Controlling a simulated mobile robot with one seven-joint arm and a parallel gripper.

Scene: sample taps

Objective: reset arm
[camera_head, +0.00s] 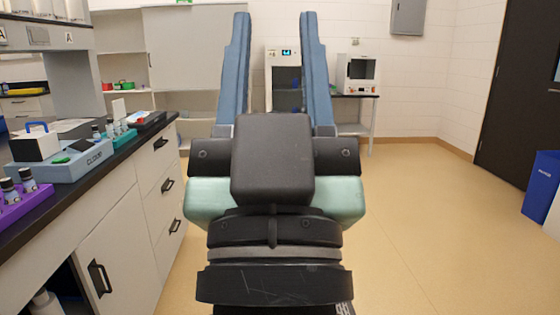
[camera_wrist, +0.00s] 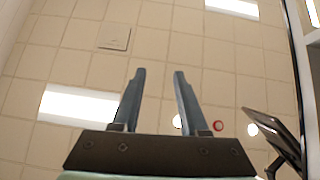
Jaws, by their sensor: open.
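My gripper (camera_head: 274,75) stands upright in the middle of the head view, its two blue fingers wide apart and pointing up. Nothing is between the fingers. In the wrist view my gripper (camera_wrist: 157,95) shows against the ceiling (camera_wrist: 60,70), open and empty. The gripper is to the right of the lab bench and touches nothing that I can see. My black wrist housing and pale green parts fill the lower middle of the head view and hide the floor behind them.
A bench (camera_head: 100,185) with drawers runs along the left. It carries a purple rack (camera_head: 22,205) with vials, a blue-grey tray (camera_head: 75,165) and a white box (camera_head: 35,145). A blue bin (camera_head: 542,185) stands at the right. A white device (camera_head: 358,73) sits on a far table. The right floor is clear.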

